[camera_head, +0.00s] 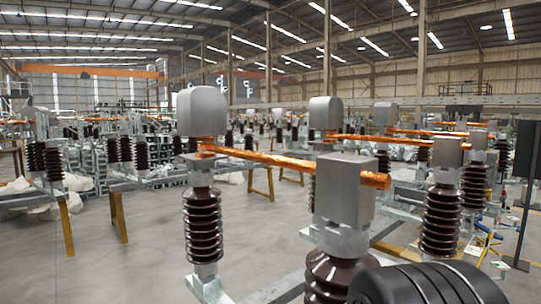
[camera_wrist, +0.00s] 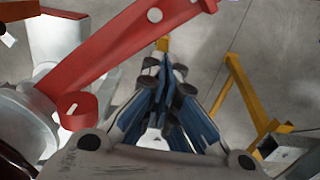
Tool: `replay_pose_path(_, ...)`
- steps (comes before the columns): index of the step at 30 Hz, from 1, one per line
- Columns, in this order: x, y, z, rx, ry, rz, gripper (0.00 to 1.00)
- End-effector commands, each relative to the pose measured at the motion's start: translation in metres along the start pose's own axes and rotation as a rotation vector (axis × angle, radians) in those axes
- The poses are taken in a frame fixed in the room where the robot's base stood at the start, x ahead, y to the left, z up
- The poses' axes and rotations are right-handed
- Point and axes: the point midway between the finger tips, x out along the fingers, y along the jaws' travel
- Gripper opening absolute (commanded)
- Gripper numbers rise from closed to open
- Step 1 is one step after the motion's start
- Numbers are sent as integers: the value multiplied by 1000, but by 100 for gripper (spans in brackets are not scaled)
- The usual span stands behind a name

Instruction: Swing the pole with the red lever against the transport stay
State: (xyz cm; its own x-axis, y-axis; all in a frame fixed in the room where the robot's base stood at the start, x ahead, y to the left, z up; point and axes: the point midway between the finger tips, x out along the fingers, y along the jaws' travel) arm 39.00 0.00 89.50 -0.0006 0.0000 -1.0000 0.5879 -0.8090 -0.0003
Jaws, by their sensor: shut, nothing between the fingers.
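In the wrist view, the red lever (camera_wrist: 118,57) runs from the lower left to the upper right, beside a grey rounded housing (camera_wrist: 30,110). A short red round part (camera_wrist: 78,111) sits below it. My gripper (camera_wrist: 163,62) is shut and empty, to the right of the lever, with a visible gap in the picture; the depth between them is unclear. In the head view, a pole with brown ribbed insulators (camera_head: 203,222) carries a copper bar (camera_head: 290,164) between grey metal heads (camera_head: 344,190). The red lever and gripper are not visible there. I cannot identify the transport stay.
Yellow trestle legs (camera_wrist: 243,95) stand on the grey floor right of my gripper. A small yellow part (camera_wrist: 162,44) shows just beyond the fingertips. In the head view, more insulator frames (camera_head: 125,150) fill the hall; open floor (camera_head: 150,255) lies at the left front.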

Motion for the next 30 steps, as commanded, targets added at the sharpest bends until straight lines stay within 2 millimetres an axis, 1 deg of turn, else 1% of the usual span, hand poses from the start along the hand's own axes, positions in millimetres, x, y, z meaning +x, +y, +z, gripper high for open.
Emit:
replay_pose_path(1, 4, 0, 0, 0, 0, 0, 0)
replay_pose_path(24, 34, 0, 0, 0, 0, 0, 0)
replay_pose_path(30, 36, 0, 0, 0, 0, 0, 0)
